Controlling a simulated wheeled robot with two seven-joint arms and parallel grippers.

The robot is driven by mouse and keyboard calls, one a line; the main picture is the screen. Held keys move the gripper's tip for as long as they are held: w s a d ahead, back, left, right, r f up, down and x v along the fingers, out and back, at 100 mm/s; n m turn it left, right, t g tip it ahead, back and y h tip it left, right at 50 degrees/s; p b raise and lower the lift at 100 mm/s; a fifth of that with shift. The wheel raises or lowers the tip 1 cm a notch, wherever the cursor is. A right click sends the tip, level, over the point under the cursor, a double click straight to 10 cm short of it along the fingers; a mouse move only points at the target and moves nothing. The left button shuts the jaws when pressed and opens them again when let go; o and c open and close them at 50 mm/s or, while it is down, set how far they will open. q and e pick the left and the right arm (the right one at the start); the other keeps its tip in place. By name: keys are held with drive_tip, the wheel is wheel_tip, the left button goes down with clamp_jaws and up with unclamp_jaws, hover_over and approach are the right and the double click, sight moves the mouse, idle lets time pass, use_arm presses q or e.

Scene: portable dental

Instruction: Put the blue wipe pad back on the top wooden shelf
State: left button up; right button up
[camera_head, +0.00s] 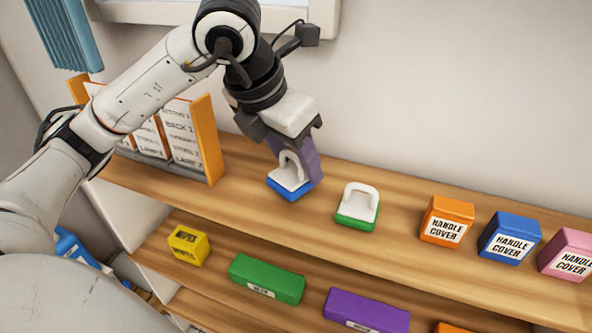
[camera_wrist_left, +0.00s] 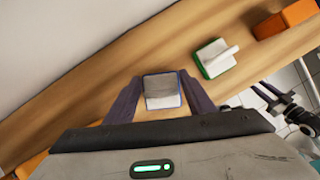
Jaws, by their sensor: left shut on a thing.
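The blue wipe pad (camera_head: 290,188), with a white top and a white loop handle, is at the top wooden shelf (camera_head: 240,215). My left gripper (camera_head: 293,163) is shut on its handle from above. The pad looks upright and at the shelf surface; I cannot tell whether it touches. In the left wrist view the pad (camera_wrist_left: 162,91) sits between the two purple fingers. A green wipe pad (camera_head: 358,206) with a white handle stands just to its right, apart from it.
Orange (camera_head: 446,222), blue (camera_head: 509,238) and pink (camera_head: 567,254) handle cover boxes stand to the right on the top shelf. An orange-ended file rack (camera_head: 207,140) is at the left. The lower shelf holds yellow (camera_head: 188,245), green (camera_head: 267,279) and purple (camera_head: 366,311) boxes.

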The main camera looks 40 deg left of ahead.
use_arm(q)
wheel_tip(320, 180, down, 2)
drive_tip(key=shift+a+f, duration=0.1)
drive_tip(key=shift+f, duration=0.25)
use_arm(e)
drive_tip(key=shift+w+r, duration=0.15)
drive_tip(key=shift+w, duration=0.35)
use_arm(q)
drive_tip(key=o, duration=1)
use_arm(e)
drive_tip(key=shift+s, duration=0.1)
use_arm(q)
drive_tip(key=shift+r, duration=0.3)
drive_tip(key=p+v, duration=0.1)
drive_tip(key=v, duration=1)
drive_tip(key=shift+s+r, duration=0.15)
drive_tip(key=shift+r, duration=0.15)
use_arm(e)
drive_tip(key=shift+s+r, duration=0.1)
drive_tip(key=shift+r, duration=0.6)
